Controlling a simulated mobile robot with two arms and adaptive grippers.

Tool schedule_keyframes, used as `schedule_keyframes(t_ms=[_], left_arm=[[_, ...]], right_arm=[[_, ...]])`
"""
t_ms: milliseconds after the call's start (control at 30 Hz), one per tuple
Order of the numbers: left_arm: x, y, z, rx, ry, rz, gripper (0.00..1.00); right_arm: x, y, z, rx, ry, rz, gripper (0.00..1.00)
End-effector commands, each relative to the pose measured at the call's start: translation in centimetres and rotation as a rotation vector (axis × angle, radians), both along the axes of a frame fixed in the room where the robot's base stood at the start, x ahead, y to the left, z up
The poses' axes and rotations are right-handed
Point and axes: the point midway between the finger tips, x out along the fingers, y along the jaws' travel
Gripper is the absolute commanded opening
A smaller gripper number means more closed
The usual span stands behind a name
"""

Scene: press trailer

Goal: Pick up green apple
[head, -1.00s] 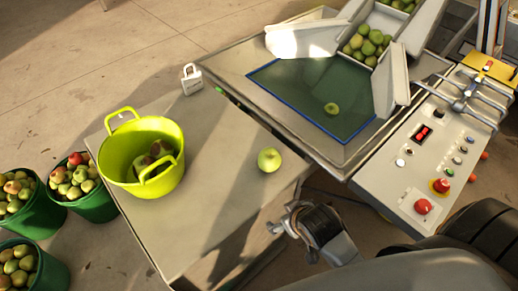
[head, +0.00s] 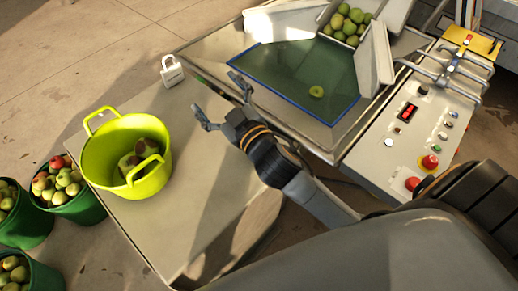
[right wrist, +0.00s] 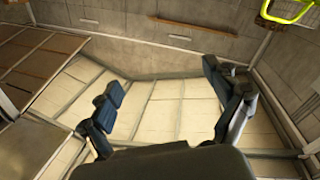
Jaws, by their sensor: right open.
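The apple seen earlier on the table does not show now; my right gripper and arm cover that spot. My right gripper (head: 217,97) is open and empty over the table's far right edge, beside the press, its fingers pointing up and left. In the right wrist view its two fingers (right wrist: 165,78) are spread wide with no apple between them. My left gripper is not in view.
A yellow-green tub (head: 98,165) with several apples stands on the table (head: 150,220). A white padlock-shaped block (head: 172,71) sits near the table's back edge. Green buckets (head: 75,208) of apples stand at left. A control panel (head: 390,160) is at right.

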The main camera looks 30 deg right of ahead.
Motion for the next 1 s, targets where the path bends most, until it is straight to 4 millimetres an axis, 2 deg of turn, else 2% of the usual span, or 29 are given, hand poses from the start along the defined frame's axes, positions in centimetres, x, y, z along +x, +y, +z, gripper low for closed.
schedule_keyframes(t_ms=[33,100,200,300,367,433,500,567,667,767,867,900,967,1000], left_arm=[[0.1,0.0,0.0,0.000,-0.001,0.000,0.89],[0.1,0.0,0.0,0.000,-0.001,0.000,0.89],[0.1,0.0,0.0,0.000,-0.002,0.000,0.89],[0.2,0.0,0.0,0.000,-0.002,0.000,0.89],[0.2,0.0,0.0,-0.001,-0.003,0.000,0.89],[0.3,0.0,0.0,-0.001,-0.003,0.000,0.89],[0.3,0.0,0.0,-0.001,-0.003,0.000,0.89],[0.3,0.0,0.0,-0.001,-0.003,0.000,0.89],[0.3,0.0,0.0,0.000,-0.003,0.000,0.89],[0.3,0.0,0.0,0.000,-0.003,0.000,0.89],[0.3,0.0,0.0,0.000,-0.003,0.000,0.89],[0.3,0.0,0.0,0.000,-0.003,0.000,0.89],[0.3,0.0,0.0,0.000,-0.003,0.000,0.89],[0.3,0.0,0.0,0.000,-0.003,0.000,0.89]], right_arm=[[0.7,1.8,2.9,-0.039,-0.123,0.067,0.90],[0.7,4.5,6.4,-0.095,-0.284,0.176,0.90],[-0.5,8.8,10.1,-0.194,-0.492,0.353,0.90],[-2.6,12.9,11.8,-0.316,-0.661,0.551,0.90],[-4.1,15.1,11.8,-0.401,-0.742,0.678,0.90],[-5.8,17.2,11.0,-0.511,-0.814,0.831,0.90],[-7.2,18.6,9.3,-0.634,-0.859,0.989,0.90],[-8.2,19.2,7.3,-0.748,-0.873,1.124,0.90],[-9.0,18.7,3.2,-0.952,-0.841,1.345,0.90],[-8.7,16.2,-1.0,-1.169,-0.736,1.550,0.90],[-7.6,11.8,-4.5,-1.387,-0.551,1.723,0.90],[-6.9,9.6,-5.6,-1.472,-0.456,1.779,0.90],[-6.0,6.1,-6.6,-1.584,-0.300,1.847,0.90],[-5.4,3.7,-7.0,-1.650,-0.192,1.881,0.90]])
